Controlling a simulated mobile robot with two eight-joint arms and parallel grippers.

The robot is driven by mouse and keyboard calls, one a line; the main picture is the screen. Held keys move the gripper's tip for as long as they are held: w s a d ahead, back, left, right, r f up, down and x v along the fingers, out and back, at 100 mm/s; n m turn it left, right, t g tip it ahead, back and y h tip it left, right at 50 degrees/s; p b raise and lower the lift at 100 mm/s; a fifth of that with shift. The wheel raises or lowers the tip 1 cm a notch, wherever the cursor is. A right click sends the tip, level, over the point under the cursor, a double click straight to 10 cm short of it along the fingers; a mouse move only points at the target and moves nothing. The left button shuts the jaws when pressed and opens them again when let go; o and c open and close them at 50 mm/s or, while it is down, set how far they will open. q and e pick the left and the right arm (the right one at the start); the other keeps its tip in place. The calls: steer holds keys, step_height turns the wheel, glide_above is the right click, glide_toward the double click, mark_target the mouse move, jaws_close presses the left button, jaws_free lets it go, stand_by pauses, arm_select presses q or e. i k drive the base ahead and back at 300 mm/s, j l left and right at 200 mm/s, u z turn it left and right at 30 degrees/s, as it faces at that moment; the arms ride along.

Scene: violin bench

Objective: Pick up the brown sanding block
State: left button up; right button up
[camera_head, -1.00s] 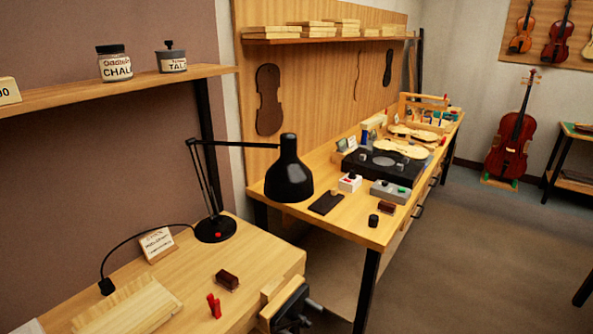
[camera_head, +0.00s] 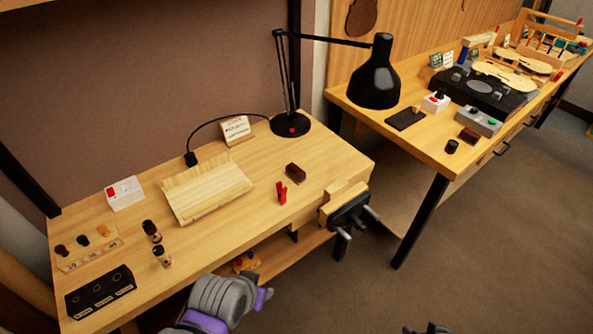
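A small dark brown block (camera_head: 295,171) lies on the near wooden table, right of its middle, beside a red clip-like piece (camera_head: 281,192). A second, similar reddish-brown block (camera_head: 469,135) lies near the front edge of the far bench. I cannot tell from the looks alone which of them is the sanding block. A grey and purple part of my own arm shows at the bottom, in front of the near table. A small dark part, probably mine, shows at the bottom right. No gripper fingers can be made out, and both blocks lie free.
On the near table (camera_head: 330,150) stand a black desk lamp (camera_head: 290,124), a pale wooden slab (camera_head: 206,188), a white switch box (camera_head: 124,193), small bottles (camera_head: 152,232) and a black box (camera_head: 100,291). A vise (camera_head: 346,208) juts from its right front corner.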

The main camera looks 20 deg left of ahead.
mark_target(294, 172)
steer(key=i+u, duration=0.2)
steer(key=i, duration=0.25)
steer(key=i+l+u, duration=0.25)
steer(key=i, duration=0.15)
steer(key=i+l+u, duration=0.2)
steer(key=i, duration=0.2)
